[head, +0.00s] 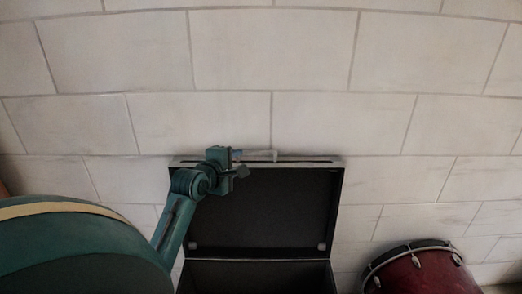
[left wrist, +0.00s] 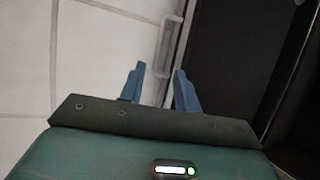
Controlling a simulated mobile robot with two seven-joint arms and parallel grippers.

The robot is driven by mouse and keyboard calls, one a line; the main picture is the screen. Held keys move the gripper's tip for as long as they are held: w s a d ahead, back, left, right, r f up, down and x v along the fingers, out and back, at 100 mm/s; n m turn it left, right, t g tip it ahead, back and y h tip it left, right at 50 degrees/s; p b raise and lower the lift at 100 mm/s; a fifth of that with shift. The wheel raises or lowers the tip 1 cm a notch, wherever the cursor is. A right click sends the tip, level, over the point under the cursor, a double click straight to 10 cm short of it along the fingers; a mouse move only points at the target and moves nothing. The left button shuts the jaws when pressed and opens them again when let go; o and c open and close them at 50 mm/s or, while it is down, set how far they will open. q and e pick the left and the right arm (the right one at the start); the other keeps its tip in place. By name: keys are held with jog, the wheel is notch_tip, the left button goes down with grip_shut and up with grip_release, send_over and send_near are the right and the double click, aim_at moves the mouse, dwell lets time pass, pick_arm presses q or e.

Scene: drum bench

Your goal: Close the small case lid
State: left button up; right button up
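The small case's lid (head: 262,210) stands raised, its dark inside facing me and its pale top rim near the wall. The case body (head: 258,277) is below it, its dark inside open and cut off by the frame. My left gripper (head: 240,161) is at the lid's top rim, left of its middle. In the left wrist view its two blue fingers (left wrist: 158,72) are parted, with the lid's rim and a pale bar-like handle (left wrist: 169,45) just beyond the tips. I cannot tell whether they touch. The lid's dark face (left wrist: 232,55) fills the right. My right gripper is not in view.
A red drum (head: 422,270) with a dark rim stands right of the case. A pale tiled wall (head: 310,50) is behind the lid. My left arm covers the lower left of the head view.

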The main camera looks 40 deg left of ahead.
aim_at(258, 151)
pick_arm(q)
jog(key=x, duration=1.2)
jog(key=shift+w+b, duration=0.3)
jog(key=shift+b, duration=0.05)
jog(key=shift+f, duration=0.1)
grip_shut()
